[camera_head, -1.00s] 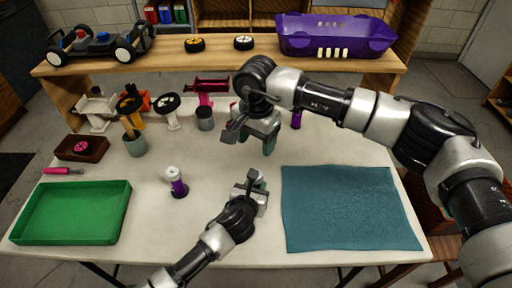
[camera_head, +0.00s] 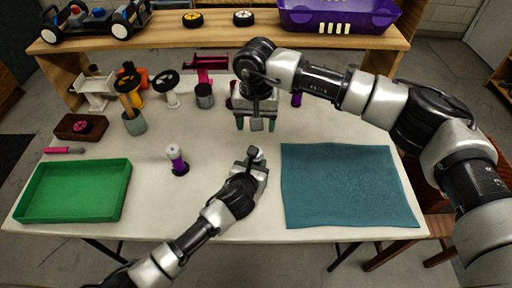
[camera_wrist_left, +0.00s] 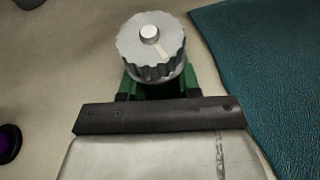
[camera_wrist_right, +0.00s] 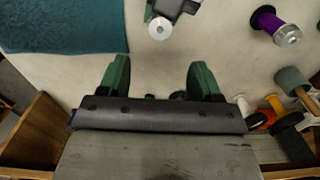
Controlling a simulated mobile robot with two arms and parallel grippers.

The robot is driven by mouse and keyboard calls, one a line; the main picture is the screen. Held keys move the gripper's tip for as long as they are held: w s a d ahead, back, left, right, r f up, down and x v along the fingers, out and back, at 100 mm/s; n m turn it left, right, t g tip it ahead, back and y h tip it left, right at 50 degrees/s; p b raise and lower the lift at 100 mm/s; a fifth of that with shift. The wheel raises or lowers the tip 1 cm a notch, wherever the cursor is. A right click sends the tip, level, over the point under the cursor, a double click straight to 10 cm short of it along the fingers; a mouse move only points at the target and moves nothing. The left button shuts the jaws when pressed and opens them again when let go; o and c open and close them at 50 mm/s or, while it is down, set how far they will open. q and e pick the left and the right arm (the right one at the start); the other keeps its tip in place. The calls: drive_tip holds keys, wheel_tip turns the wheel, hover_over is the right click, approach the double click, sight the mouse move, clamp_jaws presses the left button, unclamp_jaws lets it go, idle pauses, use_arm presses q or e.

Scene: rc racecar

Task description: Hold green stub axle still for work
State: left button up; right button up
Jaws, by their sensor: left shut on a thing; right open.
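The green stub axle shows in the left wrist view as a silver, ribbed round cap (camera_wrist_left: 152,46) with a small pin in its middle. Its lower part sits between the green fingers of my left gripper (camera_wrist_left: 155,82) and is mostly hidden. My left gripper is shut on it over the table, left of the teal mat; it also shows in the head view (camera_head: 257,160). My right gripper (camera_head: 256,124) is open and empty, behind the left one. In the right wrist view its green fingers (camera_wrist_right: 158,75) stand apart, with the silver cap (camera_wrist_right: 160,28) beyond them.
The teal mat (camera_head: 350,187) lies at the right. A purple stub axle (camera_head: 177,160) stands to the left, near the green tray (camera_head: 75,190). Several parts and tools stand along the back, including a grey cup (camera_head: 134,124). A shelf (camera_head: 215,36) runs behind.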

wheel_tip(320, 180, down, 10)
drive_tip(key=shift+f, duration=0.25)
drive_tip(key=c, duration=1)
drive_tip(key=shift+o, duration=0.2)
drive_tip(key=shift+m, duration=0.3)
drive_tip(key=shift+m, duration=2.7)
drive_tip(key=o, duration=1)
drive_tip(key=shift+c, duration=0.2)
